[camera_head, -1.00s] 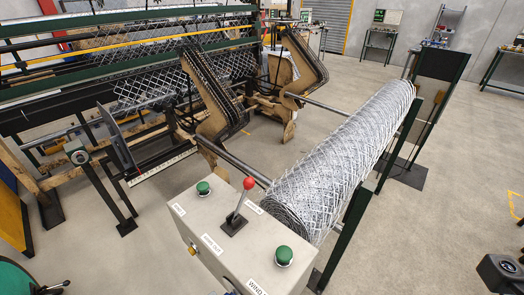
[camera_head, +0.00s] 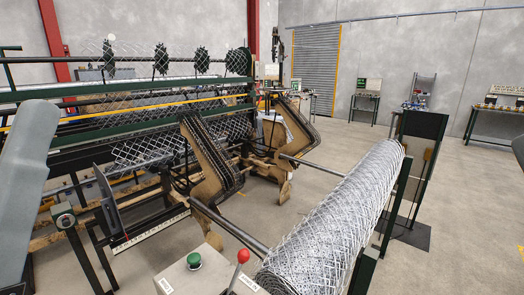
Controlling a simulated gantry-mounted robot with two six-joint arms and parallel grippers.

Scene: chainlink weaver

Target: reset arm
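Neither gripper shows. The chainlink machine has two bent brown swing arms (camera_head: 212,160), the farther one (camera_head: 296,135) behind and to the right; both stand up from the frame. A control box (camera_head: 200,277) at the bottom carries a green button (camera_head: 194,261) and a lever with a red knob (camera_head: 243,256). The lever tilts slightly right. The box's lower part is cut off by the frame.
A large roll of chainlink mesh (camera_head: 335,220) lies on a shaft at the right, beside a dark green post (camera_head: 421,150). The green weaving frame (camera_head: 130,90) fills the left. Workbenches (camera_head: 367,102) stand along the far wall. The floor at the right is clear.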

